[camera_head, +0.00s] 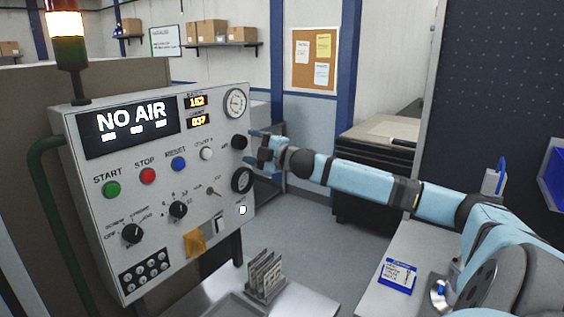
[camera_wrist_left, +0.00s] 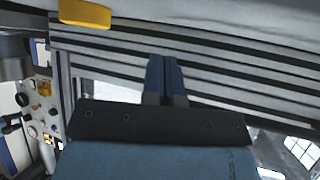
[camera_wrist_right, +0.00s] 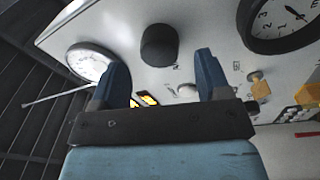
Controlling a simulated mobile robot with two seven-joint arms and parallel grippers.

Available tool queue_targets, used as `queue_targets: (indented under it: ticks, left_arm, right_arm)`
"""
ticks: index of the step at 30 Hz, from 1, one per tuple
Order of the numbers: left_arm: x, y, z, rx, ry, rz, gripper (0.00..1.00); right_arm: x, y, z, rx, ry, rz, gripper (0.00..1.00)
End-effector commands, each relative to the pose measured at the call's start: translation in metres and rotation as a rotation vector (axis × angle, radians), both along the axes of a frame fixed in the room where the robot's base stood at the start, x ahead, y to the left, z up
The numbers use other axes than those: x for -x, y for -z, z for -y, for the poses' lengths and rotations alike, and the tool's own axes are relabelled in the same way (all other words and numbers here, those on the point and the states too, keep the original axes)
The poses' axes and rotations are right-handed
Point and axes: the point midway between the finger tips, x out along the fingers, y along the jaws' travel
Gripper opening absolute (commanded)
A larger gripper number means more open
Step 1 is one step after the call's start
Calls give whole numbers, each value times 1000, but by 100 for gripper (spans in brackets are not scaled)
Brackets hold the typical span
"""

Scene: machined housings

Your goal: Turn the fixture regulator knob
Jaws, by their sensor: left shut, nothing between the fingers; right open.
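The control panel (camera_head: 150,215) stands at the left of the head view. A round black knob (camera_head: 239,142), which looks like the regulator knob, sits on its right side between two gauges. My right gripper (camera_head: 252,148) is open just right of this knob, fingers pointing at the panel. In the right wrist view the knob (camera_wrist_right: 159,45) appears beyond and between the open fingertips (camera_wrist_right: 160,70), apparently untouched. My left gripper (camera_wrist_left: 166,62) is shut and empty in the left wrist view, away from the panel; it is not in the head view.
The panel display (camera_head: 130,124) reads NO AIR. A white-faced gauge (camera_head: 235,102) is above the knob and a black-rimmed gauge (camera_head: 242,180) below it. Coloured buttons and other knobs fill the panel's left. A metal rack (camera_head: 265,278) stands on the table below.

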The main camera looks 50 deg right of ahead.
Motion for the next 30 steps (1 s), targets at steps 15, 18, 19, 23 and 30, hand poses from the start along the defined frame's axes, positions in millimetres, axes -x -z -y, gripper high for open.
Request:
queue_targets:
  ticks: [15,18,19,23,30]
  left_arm:
    - [2,24,0,-7,16,-6,0]
    - [2,27,1,-4,17,-7,0]
    - [2,27,1,-4,17,-7,0]
    - [1,27,2,-3,19,-7,0]
    - [0,23,2,-2,18,-3,0]
  right_arm:
    - [41,8,6,-1,1,-4,70]
    - [47,8,7,0,1,-3,70]
    - [49,8,7,0,1,-3,70]
    - [58,7,8,-1,-1,-3,70]
    - [76,9,10,-3,-1,-3,70]
